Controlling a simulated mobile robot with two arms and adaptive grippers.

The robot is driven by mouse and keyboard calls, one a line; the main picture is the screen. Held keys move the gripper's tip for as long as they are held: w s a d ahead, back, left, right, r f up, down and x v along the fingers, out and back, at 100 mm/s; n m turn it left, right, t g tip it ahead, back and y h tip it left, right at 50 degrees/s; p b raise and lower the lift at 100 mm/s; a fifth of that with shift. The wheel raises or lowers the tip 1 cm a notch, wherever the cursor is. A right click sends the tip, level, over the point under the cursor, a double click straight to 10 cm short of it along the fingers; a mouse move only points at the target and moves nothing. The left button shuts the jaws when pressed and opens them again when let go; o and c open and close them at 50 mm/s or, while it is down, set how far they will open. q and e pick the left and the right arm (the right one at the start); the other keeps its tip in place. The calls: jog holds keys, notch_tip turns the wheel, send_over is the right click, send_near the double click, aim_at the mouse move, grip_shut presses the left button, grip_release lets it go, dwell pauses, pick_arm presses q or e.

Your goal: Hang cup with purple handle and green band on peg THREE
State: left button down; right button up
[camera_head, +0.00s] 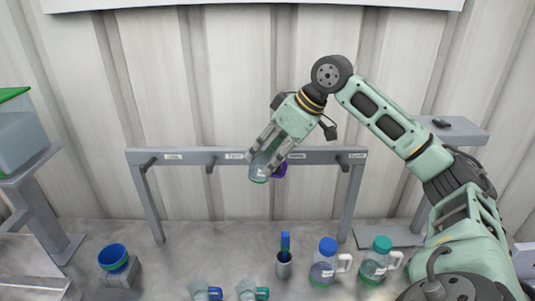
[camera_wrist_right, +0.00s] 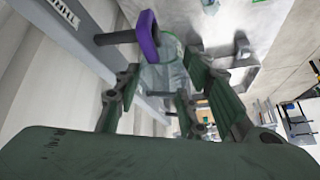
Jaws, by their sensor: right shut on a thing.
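The clear cup with a purple handle (camera_wrist_right: 148,38) and a green band hangs in my right gripper (camera_head: 262,155). In the head view the cup (camera_head: 259,172) is at the rack's third peg position, its purple handle (camera_head: 280,170) on the right. My right gripper, also in the wrist view (camera_wrist_right: 182,92), is shut around the cup's body. In the wrist view the dark peg (camera_wrist_right: 115,37) reaches to the handle's loop; I cannot tell how far it is inside. In the head view the gripper and cup hide this peg. My left gripper is out of view.
The grey rack (camera_head: 192,155) has other pegs, such as the bare left one (camera_head: 148,163). Below stand a blue cup (camera_head: 112,257), a holder with a blue-handled item (camera_head: 284,264), a blue-lidded bottle (camera_head: 326,262), a green-lidded bottle (camera_head: 376,260) and two cups at the front.

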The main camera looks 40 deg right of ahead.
jog(key=shift+w+d+p, duration=0.4)
jog(key=shift+w+d, duration=0.25)
jog(key=shift+w, duration=0.15)
jog(key=shift+w+d, duration=0.1)
jog(key=shift+w, duration=0.05)
jog(key=shift+w+d+f+p, duration=0.25)
jog(key=shift+p, duration=0.3)
jog(key=o, duration=1.1)
jog(key=shift+o, duration=0.4)
jog(key=o, duration=0.7)
jog(key=shift+o, duration=0.2)
